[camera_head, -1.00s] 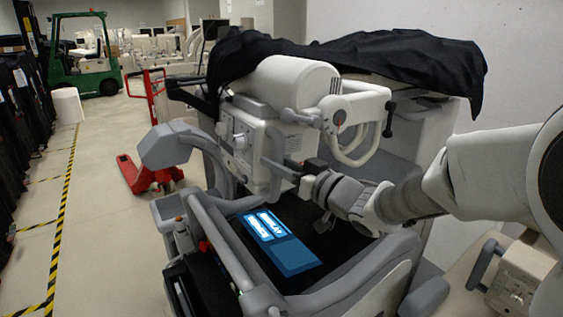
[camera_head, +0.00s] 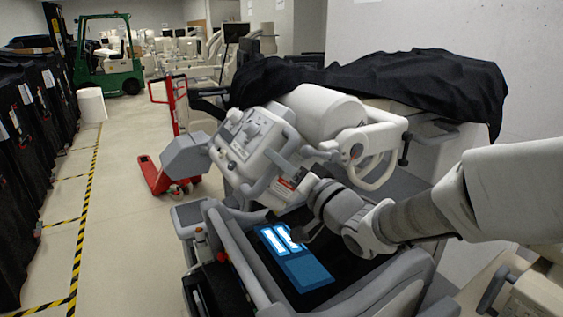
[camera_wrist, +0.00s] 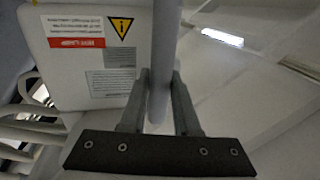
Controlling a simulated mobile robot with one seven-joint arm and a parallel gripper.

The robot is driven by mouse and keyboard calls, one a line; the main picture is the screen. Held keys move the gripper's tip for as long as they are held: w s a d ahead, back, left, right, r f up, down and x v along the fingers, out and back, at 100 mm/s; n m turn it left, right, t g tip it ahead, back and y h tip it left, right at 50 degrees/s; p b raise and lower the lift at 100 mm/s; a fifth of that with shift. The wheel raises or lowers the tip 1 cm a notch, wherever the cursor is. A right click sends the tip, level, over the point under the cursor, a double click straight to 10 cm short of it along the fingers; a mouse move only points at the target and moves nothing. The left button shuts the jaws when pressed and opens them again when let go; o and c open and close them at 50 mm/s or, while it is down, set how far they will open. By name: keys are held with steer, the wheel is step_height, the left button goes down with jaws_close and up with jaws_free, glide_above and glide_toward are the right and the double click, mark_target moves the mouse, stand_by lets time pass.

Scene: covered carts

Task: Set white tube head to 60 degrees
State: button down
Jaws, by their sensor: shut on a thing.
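The white tube head (camera_head: 249,142) is tilted on the cart, with its control face turned up and to the left. Its labelled side (camera_wrist: 88,50), with a yellow warning sign, fills the upper left of the wrist view. A grey handle bar (camera_wrist: 163,60) runs along this side. My gripper (camera_wrist: 160,100) is shut on the handle bar, one finger on each side of it. In the head view my gripper (camera_head: 303,182) reaches in from the right beside the tube head, its fingertips partly hidden.
A lit blue screen (camera_head: 290,250) lies below on the cart. A black cover (camera_head: 400,80) drapes over the machine behind. A red pallet jack (camera_head: 165,175) stands at the left.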

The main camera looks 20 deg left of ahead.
steer(key=shift+s+a+r, duration=0.1)
steer(key=shift+r, duration=0.3)
steer(key=c, duration=0.8)
jaws_free()
steer(key=shift+o, duration=0.7)
steer(key=shift+f, duration=0.2)
steer(key=b+v, duration=0.2)
steer(key=v, duration=1.5)
steer(key=shift+d+b, duration=0.2)
steer(key=shift+b, duration=0.15)
steer(key=shift+s, duration=0.15)
